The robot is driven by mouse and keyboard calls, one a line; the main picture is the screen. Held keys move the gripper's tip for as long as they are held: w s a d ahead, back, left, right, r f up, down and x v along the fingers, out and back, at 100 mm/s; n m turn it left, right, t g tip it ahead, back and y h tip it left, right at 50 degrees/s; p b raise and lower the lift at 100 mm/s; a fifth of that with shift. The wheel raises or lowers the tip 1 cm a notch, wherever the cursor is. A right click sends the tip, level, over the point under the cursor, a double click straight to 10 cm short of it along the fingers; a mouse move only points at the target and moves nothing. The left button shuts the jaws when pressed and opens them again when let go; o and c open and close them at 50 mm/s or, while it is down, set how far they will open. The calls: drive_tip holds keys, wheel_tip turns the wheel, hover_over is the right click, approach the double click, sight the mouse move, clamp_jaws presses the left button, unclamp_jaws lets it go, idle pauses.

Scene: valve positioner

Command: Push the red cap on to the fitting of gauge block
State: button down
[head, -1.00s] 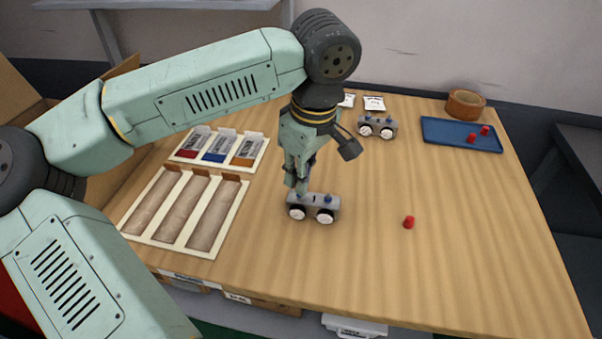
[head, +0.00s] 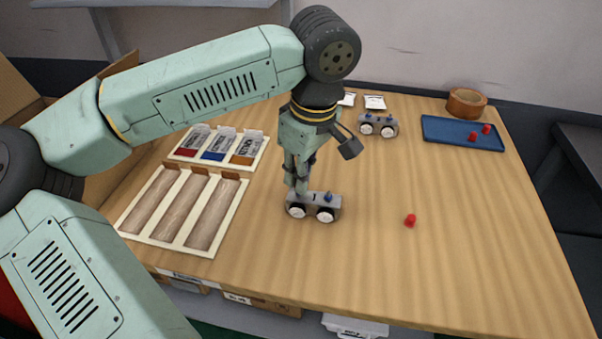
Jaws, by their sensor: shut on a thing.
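The near gauge block (head: 316,207) is a small grey block with white round faces on its front. It sits on the wooden table. A blue fitting (head: 328,198) shows at its right end. My gripper (head: 297,190) points down at the left end of its top, with its fingertips touching or just above it. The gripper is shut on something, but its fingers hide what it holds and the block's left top. No red shows at the fingertips. One red cap (head: 410,220) lies loose on the table to the right. A second similar block (head: 377,125) stands behind.
Two red caps (head: 473,136) lie on the blue tray (head: 440,131) at the back right, near a tape roll (head: 466,102). A compartment tray (head: 151,238) and coloured packets (head: 215,145) lie to the left. The table's right front is clear.

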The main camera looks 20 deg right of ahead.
drive_tip(key=shift+f+b, duration=0.55)
drive_tip(key=shift+f, duration=0.1)
drive_tip(key=c, duration=1.6)
unclamp_jaws()
